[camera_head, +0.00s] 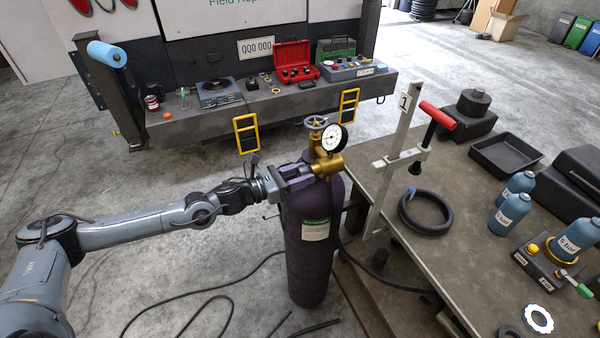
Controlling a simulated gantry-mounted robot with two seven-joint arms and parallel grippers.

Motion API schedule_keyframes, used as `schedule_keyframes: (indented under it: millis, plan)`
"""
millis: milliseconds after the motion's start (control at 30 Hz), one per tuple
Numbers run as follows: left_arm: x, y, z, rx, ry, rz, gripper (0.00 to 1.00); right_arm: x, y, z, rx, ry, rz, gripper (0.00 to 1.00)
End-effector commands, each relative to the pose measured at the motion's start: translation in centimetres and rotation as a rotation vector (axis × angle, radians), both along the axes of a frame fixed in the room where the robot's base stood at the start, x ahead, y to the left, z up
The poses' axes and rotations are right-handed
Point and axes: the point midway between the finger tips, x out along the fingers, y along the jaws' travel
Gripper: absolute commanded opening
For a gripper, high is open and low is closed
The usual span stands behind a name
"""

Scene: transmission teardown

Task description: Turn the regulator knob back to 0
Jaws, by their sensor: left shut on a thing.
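A dark purple gas cylinder (306,240) stands upright on the floor in the middle of the head camera view. A brass regulator (326,163) with a round white gauge (334,138) sits at its top, below a grey handwheel (316,122). My left gripper (308,172) reaches in from the left at the regulator's height. It is shut on the regulator's left side, at what appears to be the regulator knob, which the fingers hide. The gauge needle is too small to read. My right gripper is not in view.
A workbench (465,195) right of the cylinder carries a clamp with a red handle (438,115), a black ring (426,212), blue bottles (509,213) and a black tray (506,154). A hose lies on the floor. A truck bumper (200,125) stands behind.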

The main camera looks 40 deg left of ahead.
Motion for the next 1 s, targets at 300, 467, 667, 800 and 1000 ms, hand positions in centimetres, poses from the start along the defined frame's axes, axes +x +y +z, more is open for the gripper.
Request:
schedule_keyframes:
  millis: [300,467,667,800,1000]
  plan:
    - [0.0,0.0,0.3,-0.27,0.126,0.001,0.14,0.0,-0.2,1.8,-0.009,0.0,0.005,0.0]
    - [0.0,0.0,0.3,-0.409,0.189,0.001,0.14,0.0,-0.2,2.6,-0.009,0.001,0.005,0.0]
    - [0.0,0.0,0.4,-0.581,0.268,0.002,0.14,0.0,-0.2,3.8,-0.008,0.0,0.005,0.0]
    - [0.0,-0.1,0.4,-0.702,0.326,0.0,0.14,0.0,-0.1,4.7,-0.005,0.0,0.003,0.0]
    - [0.0,-0.1,0.5,-0.874,0.406,0.001,0.14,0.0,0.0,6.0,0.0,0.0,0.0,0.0]
